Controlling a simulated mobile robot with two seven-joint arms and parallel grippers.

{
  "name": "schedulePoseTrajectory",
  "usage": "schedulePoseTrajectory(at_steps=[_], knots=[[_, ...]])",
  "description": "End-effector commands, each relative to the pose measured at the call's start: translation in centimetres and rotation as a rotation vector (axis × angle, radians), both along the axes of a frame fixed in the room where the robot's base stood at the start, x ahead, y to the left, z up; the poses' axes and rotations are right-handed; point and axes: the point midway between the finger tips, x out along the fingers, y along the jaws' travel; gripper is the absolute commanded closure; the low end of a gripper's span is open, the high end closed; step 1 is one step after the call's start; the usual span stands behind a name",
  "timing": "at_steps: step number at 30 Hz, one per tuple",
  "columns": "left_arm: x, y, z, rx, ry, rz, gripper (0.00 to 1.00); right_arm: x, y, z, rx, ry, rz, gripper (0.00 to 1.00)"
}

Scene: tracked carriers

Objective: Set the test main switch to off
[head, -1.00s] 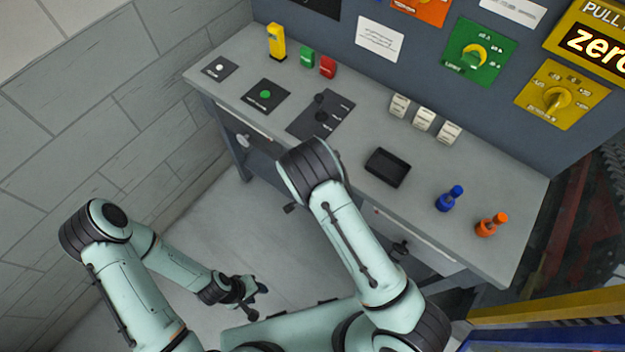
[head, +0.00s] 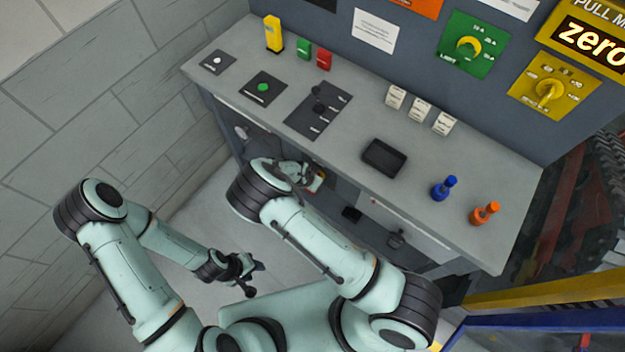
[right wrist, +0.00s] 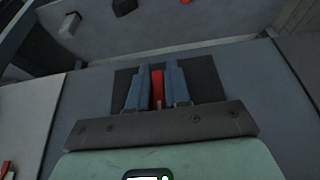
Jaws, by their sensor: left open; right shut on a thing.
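A red switch lever (right wrist: 157,84) stands in front of a dark plate (right wrist: 208,78) in the right wrist view. It looks like the handle of the test main switch, but no label is readable. The two blue fingers of my right gripper (right wrist: 158,90) are shut on it, one on each side. In the head view my right gripper (head: 314,180) is at the bench front, below the top's edge, partly hidden by my arm. My left gripper (head: 250,274) is open and empty, low over the floor, away from the bench.
The grey bench top (head: 335,160) holds a black tray (head: 384,158), a blue knob (head: 444,188), an orange knob (head: 484,213) and several white switches. Green (head: 468,46) and yellow (head: 549,91) dial panels are on the wall behind. A block wall stands at left.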

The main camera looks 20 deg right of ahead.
Motion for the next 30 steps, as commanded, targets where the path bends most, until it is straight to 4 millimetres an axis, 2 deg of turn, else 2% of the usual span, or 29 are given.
schedulePoseTrajectory(at_steps=[1,2,3,12,16,20,30], knots=[[0.0,0.0,0.0,0.000,-0.001,0.000,0.57,0.4,0.0,0.2,-0.002,-0.010,0.002,1.00],[0.0,0.0,0.0,0.000,-0.001,0.000,0.57,0.4,0.0,0.2,-0.001,-0.010,0.002,0.76],[0.0,0.0,0.0,0.000,0.000,0.000,0.57,0.3,0.0,0.2,-0.001,-0.010,0.002,0.63],[0.0,0.0,0.0,0.000,0.000,0.000,0.57,0.1,0.0,0.1,-0.001,-0.003,0.001,0.62],[0.0,0.0,0.0,0.000,0.000,0.000,0.57,-0.1,0.4,1.0,0.000,-0.005,0.002,0.62],[-0.1,0.0,-0.1,0.001,0.002,0.001,0.57,-0.6,1.1,3.1,0.001,-0.006,0.004,0.62],[-0.2,0.0,-0.1,0.001,0.002,0.001,0.57,-2.3,3.3,10.0,0.001,-0.007,0.004,0.62]])
